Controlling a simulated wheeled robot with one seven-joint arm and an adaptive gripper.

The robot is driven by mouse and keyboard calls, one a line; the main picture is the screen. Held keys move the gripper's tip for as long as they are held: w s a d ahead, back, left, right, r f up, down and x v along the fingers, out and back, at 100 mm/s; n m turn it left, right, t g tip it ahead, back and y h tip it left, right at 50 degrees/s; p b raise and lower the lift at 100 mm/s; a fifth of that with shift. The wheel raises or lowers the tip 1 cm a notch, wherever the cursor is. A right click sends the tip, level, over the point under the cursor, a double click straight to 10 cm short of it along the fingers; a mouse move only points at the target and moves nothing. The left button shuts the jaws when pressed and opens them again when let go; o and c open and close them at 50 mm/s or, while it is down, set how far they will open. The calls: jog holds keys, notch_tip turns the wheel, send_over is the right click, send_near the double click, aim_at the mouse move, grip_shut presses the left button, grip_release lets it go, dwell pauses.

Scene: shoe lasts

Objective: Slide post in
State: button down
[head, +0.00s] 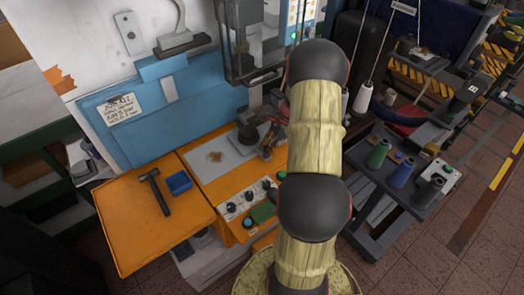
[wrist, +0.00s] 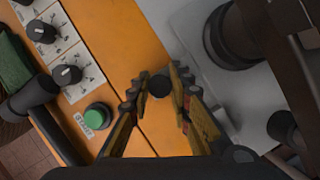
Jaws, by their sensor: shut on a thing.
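My gripper (wrist: 160,92) is shut on a dark round post (wrist: 159,83), seen nearly end-on between the two fingertips in the wrist view. The post is over the orange bench top, close to the edge of the grey plate (wrist: 188,62). How high it is above the surface, and its lower end, I cannot tell. In the head view my gripper (head: 269,143) is partly hidden by my arm, at the right side of the grey plate (head: 212,152). No opening for the post can be made out.
A thick dark cylinder (wrist: 232,38) stands on the plate close to my gripper, with a machine frame (head: 243,50) above and behind. Knobs (wrist: 66,75) and a green button (wrist: 97,116) are nearby. A hammer (head: 154,189) and blue box (head: 179,182) lie left.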

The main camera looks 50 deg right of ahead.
jog(key=shift+d, duration=0.25)
jog(key=c, duration=1.9)
grip_release()
jog(key=shift+s+d, duration=0.1)
jog(key=shift+d, duration=0.05)
jog(key=shift+o, duration=1.4)
jog(key=v, duration=1.2)
jog(key=shift+a, duration=0.25)
